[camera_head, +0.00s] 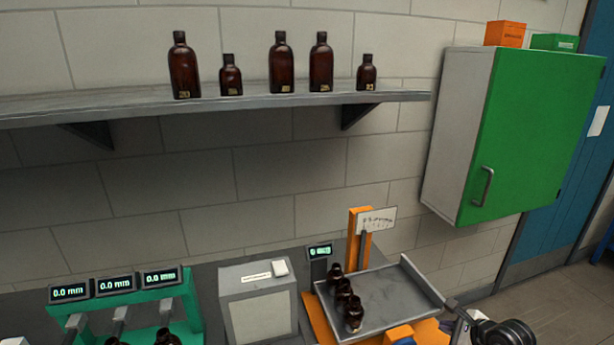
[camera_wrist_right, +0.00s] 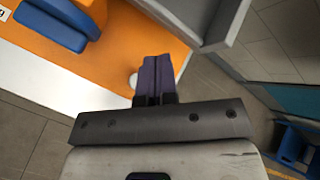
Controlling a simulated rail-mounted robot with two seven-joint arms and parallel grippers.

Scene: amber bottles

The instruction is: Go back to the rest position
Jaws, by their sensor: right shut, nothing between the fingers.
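My right gripper (camera_wrist_right: 155,76) is shut and empty, its two dark fingers together in the right wrist view. In the head view part of it shows at the bottom right (camera_head: 455,322), beside the right end of a grey tray (camera_head: 385,300). Three dark amber bottles stand in a row on the tray: a far one (camera_head: 335,273), a middle one (camera_head: 344,290) and a near one (camera_head: 354,314). The gripper is apart from them. My left gripper is not in view.
Several amber bottles (camera_head: 281,65) stand on a wall shelf (camera_head: 130,102). A green-doored cabinet (camera_head: 530,130) hangs at right. A grey box (camera_head: 258,300) and a green stand with displays (camera_head: 190,305) are at lower left. An orange base (camera_wrist_right: 125,45) lies beyond the fingers.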

